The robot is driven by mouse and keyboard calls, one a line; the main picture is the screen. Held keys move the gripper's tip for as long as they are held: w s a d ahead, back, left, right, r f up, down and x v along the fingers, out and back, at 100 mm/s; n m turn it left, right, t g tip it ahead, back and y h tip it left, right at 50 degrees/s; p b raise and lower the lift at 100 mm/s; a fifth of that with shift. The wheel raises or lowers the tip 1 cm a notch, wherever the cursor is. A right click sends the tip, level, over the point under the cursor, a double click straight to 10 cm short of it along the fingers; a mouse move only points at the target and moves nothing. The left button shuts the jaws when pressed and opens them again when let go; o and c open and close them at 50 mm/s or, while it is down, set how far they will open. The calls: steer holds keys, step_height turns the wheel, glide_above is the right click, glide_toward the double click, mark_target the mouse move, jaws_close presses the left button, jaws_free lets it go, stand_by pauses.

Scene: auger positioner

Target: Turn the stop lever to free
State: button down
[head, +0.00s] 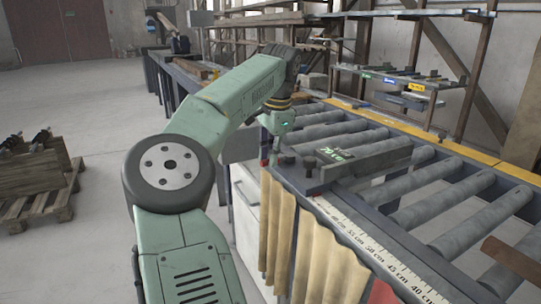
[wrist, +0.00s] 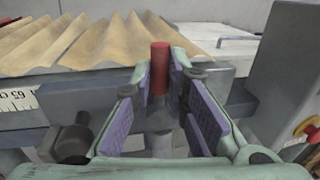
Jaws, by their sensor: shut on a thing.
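The stop lever's red round grip (wrist: 160,68) stands upright in the wrist view, with a grey stem below it. My gripper (wrist: 160,82) has its purple-padded fingers closed around the grip from both sides, and the red top sticks out above the fingertips. In the head view my gripper (head: 277,152) points down at the near corner of the roller table, by the grey stop block (head: 368,160). The lever is mostly hidden there by my gripper. Lettering on the block is too small to read.
A roller conveyor (head: 435,190) with a measuring scale (head: 375,250) on its edge runs to the right. Tan strip curtains (head: 310,245) hang below it. A dark knob (wrist: 74,138) is close left of my fingers. A red button (wrist: 308,128) is at the right.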

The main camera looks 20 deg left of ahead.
stand_by(0.3)
steer(key=c, duration=1.6)
jaws_free()
steer(key=shift+o, duration=0.2)
steer(key=shift+r, duration=0.1)
step_height(320, 180, up, 12)
steer(key=s+d, duration=0.1)
steer(key=shift+s+d+f, duration=0.2)
steer(key=shift+s+d, duration=0.05)
steer(key=shift+d, duration=0.15)
